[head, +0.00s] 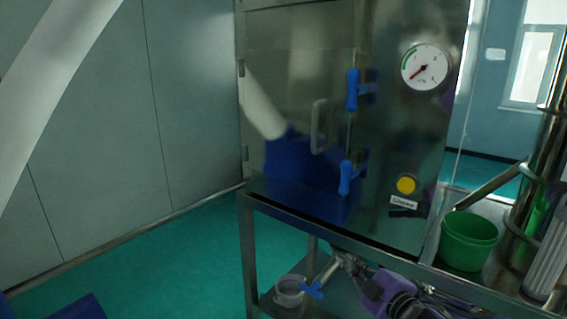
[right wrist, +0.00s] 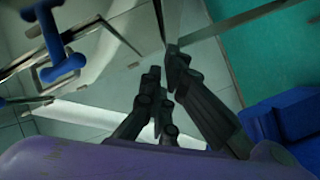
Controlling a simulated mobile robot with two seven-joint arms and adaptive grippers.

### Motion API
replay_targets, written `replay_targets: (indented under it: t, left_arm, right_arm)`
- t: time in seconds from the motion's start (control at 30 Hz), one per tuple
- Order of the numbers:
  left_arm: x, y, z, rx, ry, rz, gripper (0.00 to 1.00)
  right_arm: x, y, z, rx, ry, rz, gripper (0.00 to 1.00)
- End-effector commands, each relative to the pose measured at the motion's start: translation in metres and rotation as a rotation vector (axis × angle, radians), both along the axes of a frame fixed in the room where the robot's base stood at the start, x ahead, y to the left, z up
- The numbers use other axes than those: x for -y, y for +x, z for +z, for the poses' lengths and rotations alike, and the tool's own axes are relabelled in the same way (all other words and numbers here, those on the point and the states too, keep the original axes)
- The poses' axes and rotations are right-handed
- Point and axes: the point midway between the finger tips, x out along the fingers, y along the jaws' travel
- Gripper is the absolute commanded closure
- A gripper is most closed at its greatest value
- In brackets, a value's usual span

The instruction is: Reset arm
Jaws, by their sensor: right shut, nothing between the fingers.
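Nothing is held or touched that I can make out. My left gripper is out of view.
A steel cabinet (head: 290,110) with blue latches (head: 352,90), a gauge (head: 425,66) and a yellow button (head: 406,184) stands on a metal frame (head: 247,250). A green bucket (head: 468,240) is at right. A blue-handled valve (head: 311,290) is below.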

Motion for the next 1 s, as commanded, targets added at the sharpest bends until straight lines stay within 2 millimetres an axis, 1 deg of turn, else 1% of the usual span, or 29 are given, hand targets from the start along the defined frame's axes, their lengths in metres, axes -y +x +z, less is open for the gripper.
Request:
replay_targets:
  t: [0.03,0.07,0.1,0.17,0.2,0.27,0.3,0.37,0.4,0.47,0.5,0.57,0.6,0.7,0.73,0.8,0.83,0.9,1.0]
  left_arm:
    - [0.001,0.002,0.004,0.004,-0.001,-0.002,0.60]
    - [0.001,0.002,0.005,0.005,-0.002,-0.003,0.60]
    - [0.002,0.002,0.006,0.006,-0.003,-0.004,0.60]
    - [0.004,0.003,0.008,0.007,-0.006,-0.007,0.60]
    - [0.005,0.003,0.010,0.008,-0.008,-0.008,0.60]
    - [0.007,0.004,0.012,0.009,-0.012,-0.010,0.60]
    - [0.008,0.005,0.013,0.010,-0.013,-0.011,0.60]
    - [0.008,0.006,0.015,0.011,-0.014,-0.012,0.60]
    - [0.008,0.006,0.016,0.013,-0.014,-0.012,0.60]
    - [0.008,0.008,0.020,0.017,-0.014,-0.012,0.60]
    - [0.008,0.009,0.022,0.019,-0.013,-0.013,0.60]
    - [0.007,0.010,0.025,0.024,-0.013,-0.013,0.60]
    - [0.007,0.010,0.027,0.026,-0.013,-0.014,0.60]
    - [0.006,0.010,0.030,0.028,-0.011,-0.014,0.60]
    - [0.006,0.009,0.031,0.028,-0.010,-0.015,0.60]
    - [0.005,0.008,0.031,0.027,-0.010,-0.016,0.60]
    - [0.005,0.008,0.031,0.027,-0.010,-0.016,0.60]
    - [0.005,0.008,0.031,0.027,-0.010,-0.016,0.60]
    - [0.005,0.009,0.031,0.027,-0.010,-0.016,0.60]
  right_arm:
    - [-0.002,-0.020,-0.025,-0.063,0.072,-0.026,1.00]
    - [-0.003,-0.031,-0.040,-0.099,0.112,-0.043,1.00]
    - [-0.003,-0.047,-0.061,-0.150,0.168,-0.070,1.00]
    - [-0.003,-0.076,-0.093,-0.231,0.254,-0.116,1.00]
    - [-0.004,-0.097,-0.113,-0.284,0.314,-0.152,1.00]
    - [-0.003,-0.131,-0.144,-0.364,0.399,-0.212,1.00]
    - [-0.002,-0.156,-0.163,-0.414,0.451,-0.255,1.00]
    - [-0.002,-0.193,-0.188,-0.485,0.525,-0.323,1.00]
    - [-0.001,-0.219,-0.205,-0.531,0.570,-0.371,1.00]
    - [0.000,-0.260,-0.226,-0.594,0.631,-0.446,1.00]
    - [0.001,-0.286,-0.239,-0.632,0.666,-0.494,1.00]
    - [0.002,-0.324,-0.254,-0.681,0.704,-0.561,1.00]
    - [0.003,-0.347,-0.262,-0.707,0.724,-0.601,1.00]
    - [0.003,-0.395,-0.278,-0.764,0.758,-0.682,1.00]
    - [0.003,-0.406,-0.282,-0.777,0.764,-0.700,1.00]
    - [0.004,-0.426,-0.288,-0.799,0.770,-0.729,1.00]
    - [0.004,-0.432,-0.289,-0.808,0.770,-0.737,1.00]
    - [0.005,-0.440,-0.292,-0.817,0.768,-0.747,1.00]
    - [0.006,-0.443,-0.293,-0.822,0.765,-0.750,1.00]
